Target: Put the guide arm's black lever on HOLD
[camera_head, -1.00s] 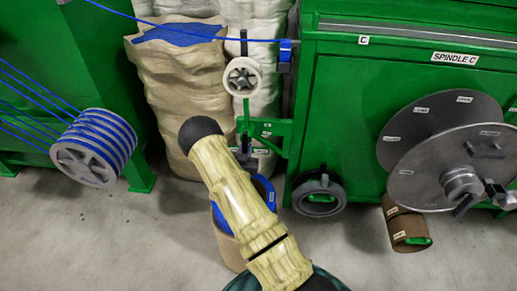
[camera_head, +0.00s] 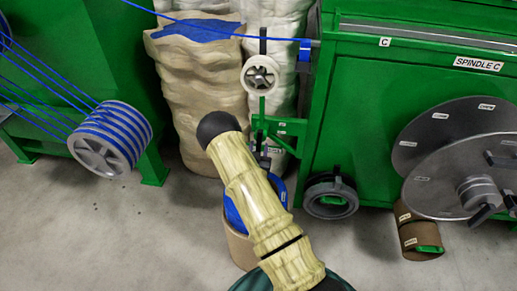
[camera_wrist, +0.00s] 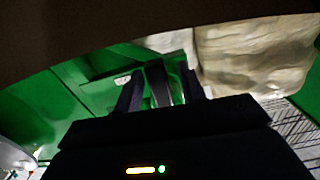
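The guide arm (camera_head: 287,126) is a green bracket at the left end of the green machine. A pale pulley wheel (camera_head: 261,76) sits above it on an upright. A small dark piece (camera_head: 263,160), likely the black lever, shows beside small white labels too small to read. In the wrist view my gripper (camera_wrist: 161,92) has two dark fingers apart. A dark upright bar (camera_wrist: 158,84), likely the lever, stands between them with narrow gaps showing. I cannot tell whether either finger touches it. In the head view my arm in its pale cover hides the gripper.
A brown bin with blue cable (camera_head: 236,235) stands under the guide arm. A reel of blue cable (camera_head: 108,141) is at the left. Large tan sacks (camera_head: 192,90) stand behind. Grey discs (camera_head: 465,170) project from the machine at the right. The floor at lower left is clear.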

